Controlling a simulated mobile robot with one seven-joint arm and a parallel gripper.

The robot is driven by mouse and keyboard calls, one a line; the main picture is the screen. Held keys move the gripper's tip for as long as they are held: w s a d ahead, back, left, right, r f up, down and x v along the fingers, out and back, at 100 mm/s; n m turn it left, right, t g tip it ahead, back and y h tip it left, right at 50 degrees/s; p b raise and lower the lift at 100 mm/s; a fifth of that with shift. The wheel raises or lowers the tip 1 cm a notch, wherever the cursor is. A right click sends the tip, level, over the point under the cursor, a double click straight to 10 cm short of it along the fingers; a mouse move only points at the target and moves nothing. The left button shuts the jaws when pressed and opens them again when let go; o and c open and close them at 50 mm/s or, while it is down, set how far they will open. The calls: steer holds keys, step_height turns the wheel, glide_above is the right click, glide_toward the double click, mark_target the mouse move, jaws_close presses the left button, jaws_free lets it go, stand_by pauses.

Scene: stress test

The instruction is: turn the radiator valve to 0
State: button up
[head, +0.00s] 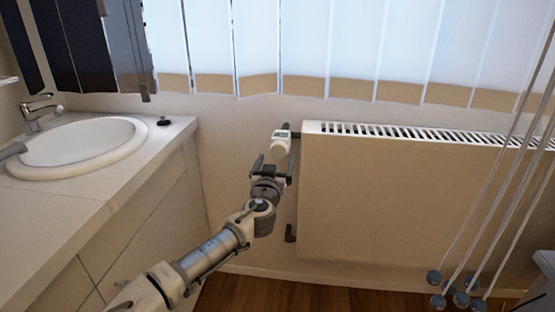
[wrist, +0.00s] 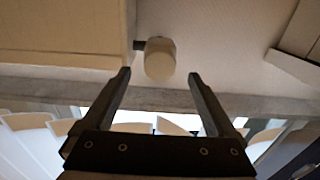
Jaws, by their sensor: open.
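The radiator valve (head: 280,142) is a white knob with a small dark display, at the upper left corner of the radiator (head: 400,210). In the wrist view the valve (wrist: 160,58) is a pale rounded knob, joined by a short dark stem to the radiator side (wrist: 65,30). My gripper (head: 273,165) is just below the valve in the head view. In the wrist view my gripper (wrist: 160,76) has its fingers spread, with the valve between and beyond the tips, apparently not touching. The valve's number setting cannot be read.
A counter with a white sink (head: 85,145) and tap (head: 40,110) stands at the left. Vertical blinds (head: 330,50) hang above the radiator. Cords with grey weights (head: 460,290) hang at the right front. Bare wall lies between counter and radiator.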

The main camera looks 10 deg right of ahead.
mark_target(278, 153)
steer(key=shift+b+x, duration=0.3)
steer(key=shift+x, duration=1.7)
steer(key=c, duration=1.4)
steer(key=shift+o, duration=0.2)
